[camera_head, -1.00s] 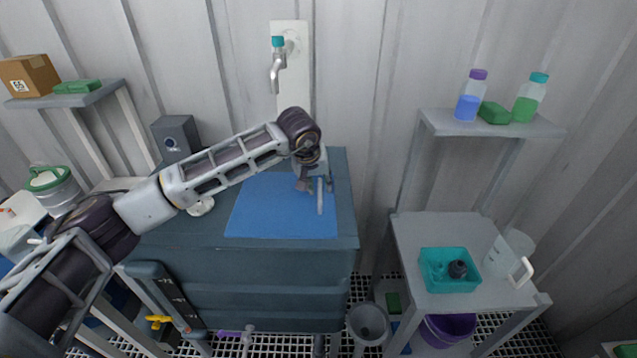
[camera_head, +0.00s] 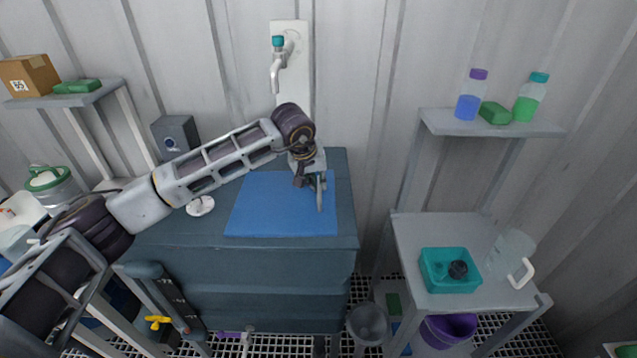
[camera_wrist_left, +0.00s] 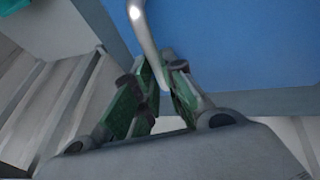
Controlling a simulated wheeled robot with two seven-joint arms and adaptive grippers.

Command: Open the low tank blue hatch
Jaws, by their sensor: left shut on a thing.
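The blue hatch (camera_head: 275,212) lies flat in the top of the low dark-blue tank (camera_head: 260,290), and looks closed. A grey bar handle (camera_head: 320,192) stands along its right side. My left gripper (camera_head: 313,182) is at this handle, over the right part of the hatch. In the left wrist view the green-padded fingers (camera_wrist_left: 160,92) close around the curved grey handle (camera_wrist_left: 146,40), with the blue hatch (camera_wrist_left: 240,45) behind. My right gripper is not in view.
A tap (camera_head: 280,70) hangs on the wall behind the tank. A grey box (camera_head: 176,137) stands at the tank's back left. To the right, a grey table (camera_head: 420,228) holds a teal tray (camera_head: 450,286) and a clear jug (camera_head: 510,255). A shelf with bottles (camera_head: 471,97) is above it.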

